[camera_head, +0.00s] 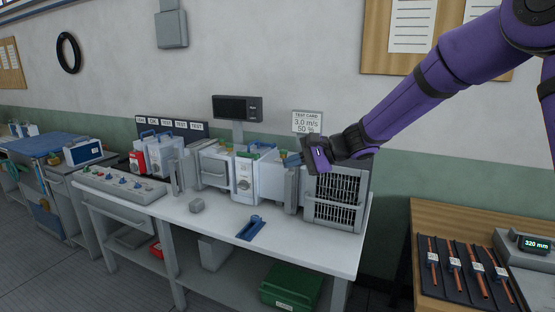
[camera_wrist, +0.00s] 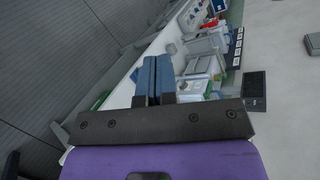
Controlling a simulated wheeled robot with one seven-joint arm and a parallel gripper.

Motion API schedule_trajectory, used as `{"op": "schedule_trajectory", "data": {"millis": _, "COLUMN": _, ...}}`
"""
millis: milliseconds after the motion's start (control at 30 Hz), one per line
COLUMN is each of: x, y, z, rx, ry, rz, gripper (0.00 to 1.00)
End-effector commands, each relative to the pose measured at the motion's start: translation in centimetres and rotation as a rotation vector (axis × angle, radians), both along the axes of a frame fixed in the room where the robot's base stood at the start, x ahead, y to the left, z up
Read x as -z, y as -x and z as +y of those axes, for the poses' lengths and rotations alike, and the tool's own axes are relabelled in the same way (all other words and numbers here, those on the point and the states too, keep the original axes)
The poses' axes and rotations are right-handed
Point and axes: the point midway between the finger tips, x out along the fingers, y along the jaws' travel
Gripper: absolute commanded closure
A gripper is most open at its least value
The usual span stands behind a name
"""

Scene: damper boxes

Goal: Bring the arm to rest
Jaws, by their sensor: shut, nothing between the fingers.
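My purple arm reaches in from the upper right in the head view. My gripper (camera_head: 292,160) is over the back right part of the white bench (camera_head: 303,245), near the top of the grey grille unit (camera_head: 338,198). In the wrist view my gripper's blue fingers (camera_wrist: 153,75) lie side by side, shut, with nothing between them. In the head view the fingertips are small, and I cannot tell how far they are from the duct parts behind them.
White damper boxes (camera_head: 246,178) stand in line left of the grille unit. A control panel (camera_head: 120,184) sits at the bench's left. A blue tool (camera_head: 251,227) and a small grey block (camera_head: 197,205) lie in front. A wooden table (camera_head: 425,222) with rods stands at right.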

Motion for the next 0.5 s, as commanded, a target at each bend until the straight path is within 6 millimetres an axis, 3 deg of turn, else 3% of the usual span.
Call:
{"op": "schedule_trajectory", "data": {"millis": 100, "x": -2.0, "y": 3.6, "z": -1.6, "rx": -0.058, "ry": 0.119, "rz": -0.072, "gripper": 1.0}}
{"op": "schedule_trajectory", "data": {"millis": 500, "x": -5.8, "y": 15.0, "z": -8.5, "rx": -0.201, "ry": 0.515, "rz": -0.267, "gripper": 1.0}}
